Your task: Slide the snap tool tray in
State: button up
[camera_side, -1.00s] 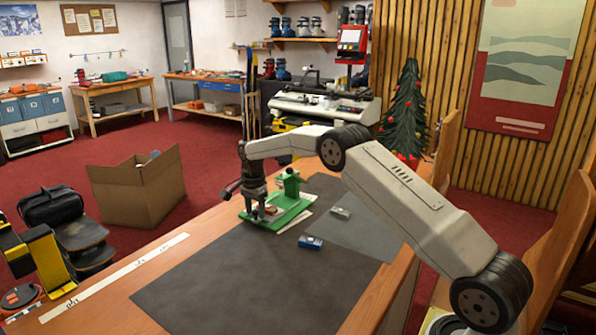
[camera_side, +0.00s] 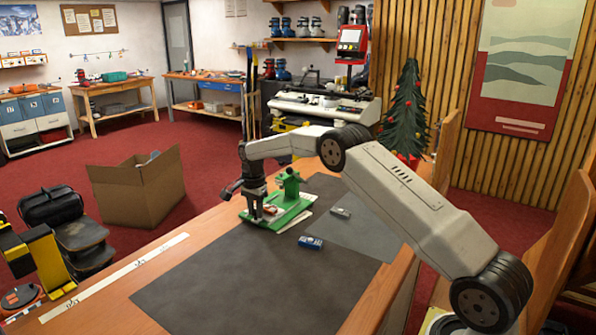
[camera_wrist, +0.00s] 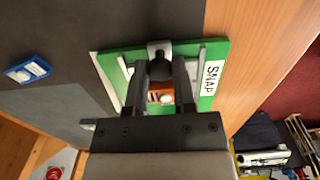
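A green base (camera_side: 287,216) lies on the dark mat, with a green upright press (camera_side: 290,184) at its far side. In the wrist view the green base (camera_wrist: 216,51) has pale rails and a white label reading SNAP (camera_wrist: 211,78). A small orange piece with a white round part (camera_wrist: 160,97) shows between my gripper's fingers; it also shows on the base in the side view (camera_side: 270,209). My gripper (camera_wrist: 160,72) points down over the base. Its fingers are apart, one on each side of the orange piece; whether they touch it is unclear.
A blue block (camera_side: 311,242) and a grey block (camera_side: 341,212) lie on the mat. A white ruler strip (camera_side: 130,268) runs along the bench's left edge. The near part of the mat (camera_side: 240,285) is clear. A cardboard box (camera_side: 135,190) stands on the floor.

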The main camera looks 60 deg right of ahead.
aim_at(266, 206)
jog(key=shift+d, duration=2.5)
jog(key=o, duration=0.6)
jog(key=shift+r, duration=0.15)
jog(key=shift+r, duration=2.9)
jog(key=shift+r, duration=2)
